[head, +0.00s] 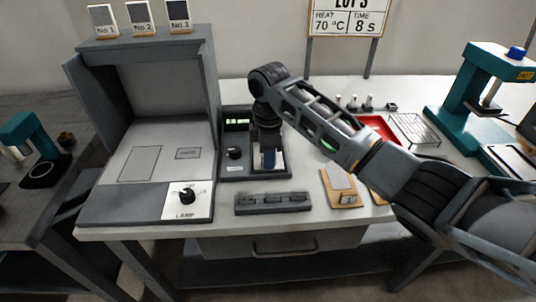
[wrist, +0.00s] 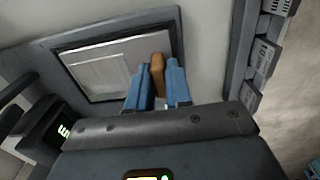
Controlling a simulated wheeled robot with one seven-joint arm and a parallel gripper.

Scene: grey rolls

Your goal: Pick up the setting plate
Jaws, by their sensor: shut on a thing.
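The setting plate appears to be the flat pale metal plate (wrist: 120,62) with a brown handle (wrist: 157,70), lying in the dark-framed bed of a heater unit (head: 236,152). In the wrist view my gripper (wrist: 158,88) has its blue fingers on either side of the brown handle, shut on it. In the head view my gripper (head: 268,160) points down over the right part of the heater unit, and the arm and fingers hide most of the plate. I cannot tell whether the plate is lifted off the bed.
A grey light booth (head: 210,85) stands to the left. A dark slotted block (head: 272,203) lies in front. A wooden board with a metal piece (head: 342,186), a red tray (head: 381,126) and a wire rack (head: 415,129) are to the right, with a teal press (head: 462,90) beyond.

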